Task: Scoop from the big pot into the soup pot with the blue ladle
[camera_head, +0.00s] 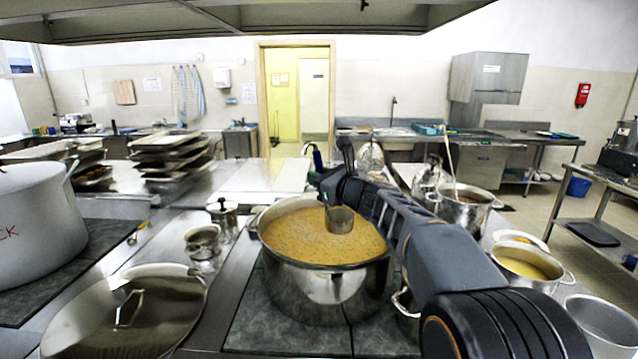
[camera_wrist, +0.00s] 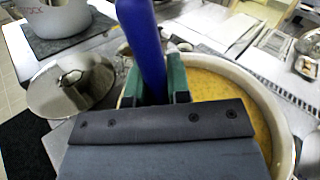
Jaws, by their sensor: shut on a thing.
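The big pot (camera_head: 318,290), a wide steel pot of orange-yellow soup, stands on the dark stove top in the middle of the head view. My gripper (camera_wrist: 155,88) is shut on the blue handle of the ladle (camera_wrist: 143,40), above the pot. The ladle's steel bowl (camera_head: 340,222) hangs at or just above the soup surface; I cannot tell whether it holds soup. A smaller steel pot of yellow soup (camera_head: 528,268) and a steel pot with a pale-handled ladle (camera_head: 466,212) stand at the right. I cannot tell which is the soup pot.
A large grey pot (camera_head: 35,220) stands at the left. A lid (camera_head: 125,318) lies at the front left. Small steel pots (camera_head: 203,244) stand left of the big pot. An empty-looking steel pot (camera_head: 600,322) is at the lower right. A hood (camera_head: 250,20) hangs overhead.

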